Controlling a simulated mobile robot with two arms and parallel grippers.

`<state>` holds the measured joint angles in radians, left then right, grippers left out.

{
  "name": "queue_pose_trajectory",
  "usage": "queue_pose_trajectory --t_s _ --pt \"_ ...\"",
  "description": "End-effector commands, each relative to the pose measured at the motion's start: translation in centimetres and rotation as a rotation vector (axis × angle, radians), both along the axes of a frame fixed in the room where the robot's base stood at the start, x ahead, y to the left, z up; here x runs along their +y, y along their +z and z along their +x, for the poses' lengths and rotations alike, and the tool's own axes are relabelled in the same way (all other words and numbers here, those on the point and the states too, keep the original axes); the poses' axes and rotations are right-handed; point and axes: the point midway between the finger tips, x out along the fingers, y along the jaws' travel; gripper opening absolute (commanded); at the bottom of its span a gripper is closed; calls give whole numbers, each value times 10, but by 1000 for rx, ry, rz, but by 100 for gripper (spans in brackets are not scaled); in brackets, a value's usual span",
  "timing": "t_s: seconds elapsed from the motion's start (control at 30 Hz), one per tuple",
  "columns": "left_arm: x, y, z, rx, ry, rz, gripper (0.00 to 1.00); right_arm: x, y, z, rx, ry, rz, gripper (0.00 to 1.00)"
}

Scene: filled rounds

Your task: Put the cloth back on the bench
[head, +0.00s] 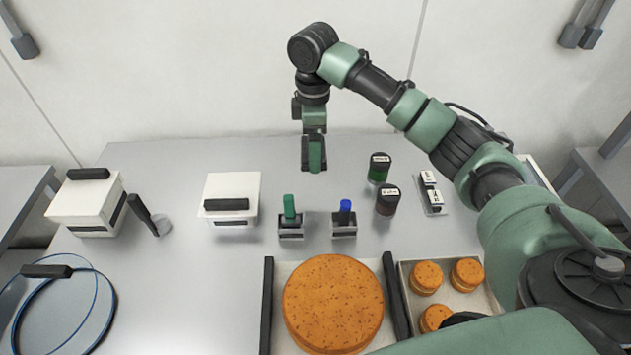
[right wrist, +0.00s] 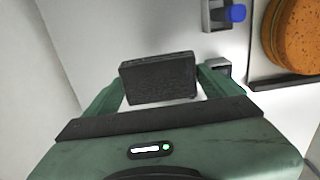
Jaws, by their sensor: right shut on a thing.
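My right gripper (head: 314,155) hangs above the back middle of the bench (head: 330,155), pointing down. In the right wrist view its two green fingers are shut on a dark block (right wrist: 158,80), with a light surface below it. I cannot tell whether the block belongs to the cloth. No piece of fabric can be made out for sure in either view. In the head view the held block is mostly hidden by the gripper. My left gripper is not in view.
Two white boxes with black handles stand left, one nearer the middle (head: 231,185), one far left (head: 84,200). Green (head: 290,207) and blue (head: 345,206) topped items and two dark jars (head: 379,168) stand mid-bench. Trays of orange rounds (head: 333,300) are in front.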

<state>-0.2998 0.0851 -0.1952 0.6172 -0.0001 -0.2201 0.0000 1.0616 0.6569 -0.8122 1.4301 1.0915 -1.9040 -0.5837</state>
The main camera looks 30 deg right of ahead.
Motion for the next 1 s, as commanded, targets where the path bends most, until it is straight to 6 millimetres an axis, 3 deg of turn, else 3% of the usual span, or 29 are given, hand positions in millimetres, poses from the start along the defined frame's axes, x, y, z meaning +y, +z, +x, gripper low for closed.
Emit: queue_pose_trajectory --t_s 0.1,0.3,0.73,1.0 --pt "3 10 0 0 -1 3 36 -1 -31 -2 6 -2 -1 49" --pt "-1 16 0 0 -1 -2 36 -1 -70 -1 2 0 -1 49" --pt "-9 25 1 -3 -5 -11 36 -1 -120 0 0 0 -1 49" --pt "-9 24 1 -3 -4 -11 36 -1 -124 0 -1 1 0 49"
